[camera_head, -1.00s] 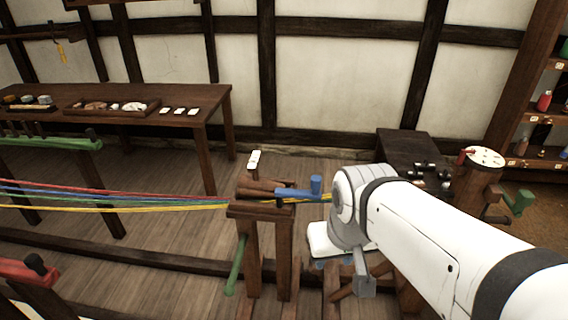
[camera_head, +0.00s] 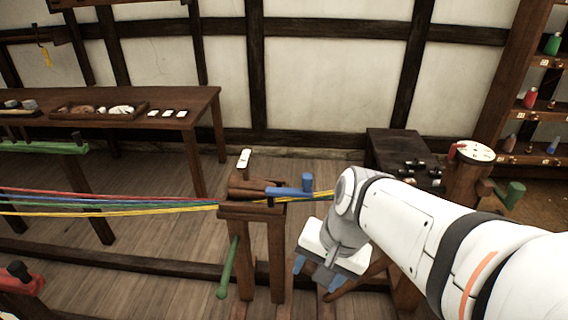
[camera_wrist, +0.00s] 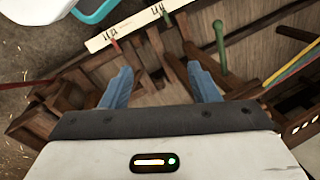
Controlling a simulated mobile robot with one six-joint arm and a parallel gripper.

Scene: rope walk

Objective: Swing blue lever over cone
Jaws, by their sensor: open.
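The blue lever (camera_head: 286,191) lies roughly level across the top of a wooden stand (camera_head: 252,212), with its upright blue knob (camera_head: 307,181) at the right end. The brown wooden cone (camera_head: 250,186) lies on the stand, just left of and behind the lever. Coloured ropes run to it from the left, and a yellow strand shows on the right. My gripper (camera_head: 318,275) is open and empty, right of the stand and below the lever's knob, with its blue fingers pointing down. In the wrist view its fingers (camera_wrist: 160,78) are apart over wooden framing; I cannot make out the blue lever there.
A green lever (camera_head: 229,268) hangs on the stand's left side; a green handle shows in the wrist view (camera_wrist: 220,45). A dark bench (camera_head: 395,150) and a post with a white dial (camera_head: 475,151) stand at the right.

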